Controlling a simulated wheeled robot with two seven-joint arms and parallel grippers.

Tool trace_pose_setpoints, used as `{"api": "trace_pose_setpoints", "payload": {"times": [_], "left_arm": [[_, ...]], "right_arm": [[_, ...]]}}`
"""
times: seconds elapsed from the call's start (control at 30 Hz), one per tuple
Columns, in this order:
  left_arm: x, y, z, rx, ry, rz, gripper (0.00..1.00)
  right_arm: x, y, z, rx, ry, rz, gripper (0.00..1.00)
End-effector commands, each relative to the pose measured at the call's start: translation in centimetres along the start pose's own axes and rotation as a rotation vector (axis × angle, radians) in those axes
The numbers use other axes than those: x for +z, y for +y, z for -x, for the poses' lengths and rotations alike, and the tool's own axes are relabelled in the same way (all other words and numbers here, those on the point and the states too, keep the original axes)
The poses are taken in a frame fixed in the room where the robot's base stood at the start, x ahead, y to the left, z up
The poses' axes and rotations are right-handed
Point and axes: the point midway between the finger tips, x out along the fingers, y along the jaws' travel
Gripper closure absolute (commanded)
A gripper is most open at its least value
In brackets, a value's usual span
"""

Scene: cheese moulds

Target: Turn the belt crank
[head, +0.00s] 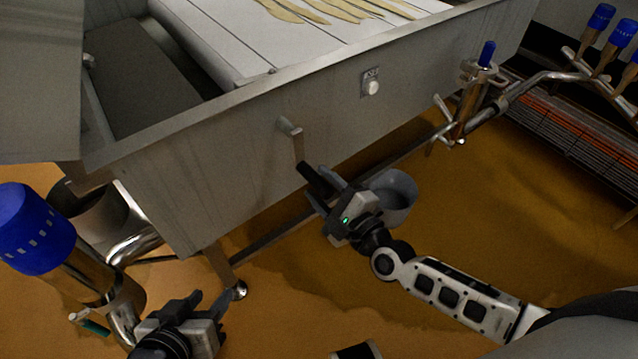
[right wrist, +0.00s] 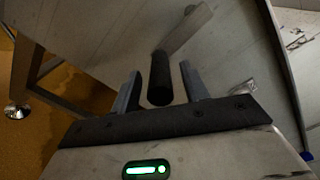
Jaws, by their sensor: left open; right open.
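The belt crank (head: 297,143) is a short metal arm on the front wall of the steel vat, hanging down to a black handle (head: 314,178). My right gripper (head: 327,192) is at this handle. In the right wrist view, the black handle (right wrist: 160,78) stands between the two open fingers of my right gripper (right wrist: 160,92), with visible gaps on both sides. The metal crank arm (right wrist: 185,32) shows behind it. My left gripper (head: 206,304) is open and empty, low at the left, away from the crank.
The steel vat (head: 210,150) carries a white belt (head: 235,40) with pale strips on top. A button (head: 372,87) sits on its front wall. A grey bucket (head: 398,195) stands behind my right gripper. Blue-capped pipe fittings (head: 36,230) stand at the left, others at the upper right.

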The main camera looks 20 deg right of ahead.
Motion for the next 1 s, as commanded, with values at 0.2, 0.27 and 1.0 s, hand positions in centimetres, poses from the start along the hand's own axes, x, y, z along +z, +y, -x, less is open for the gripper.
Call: {"api": "trace_pose_setpoints", "payload": {"times": [0.2,0.27,1.0], "left_arm": [[-0.09,-0.02,-0.24,0.002,0.002,-0.001,0.59],[-0.05,-0.01,-0.25,0.003,0.001,-0.001,0.59],[0.53,-0.06,-0.37,0.004,-0.009,-0.002,0.59]], "right_arm": [[0.03,-0.01,-1.15,0.0,-0.001,0.0,0.55],[0.04,-0.01,-1.18,0.0,-0.001,0.0,0.55],[0.44,0.31,-1.1,0.0,-0.001,-0.058,1.0]]}}
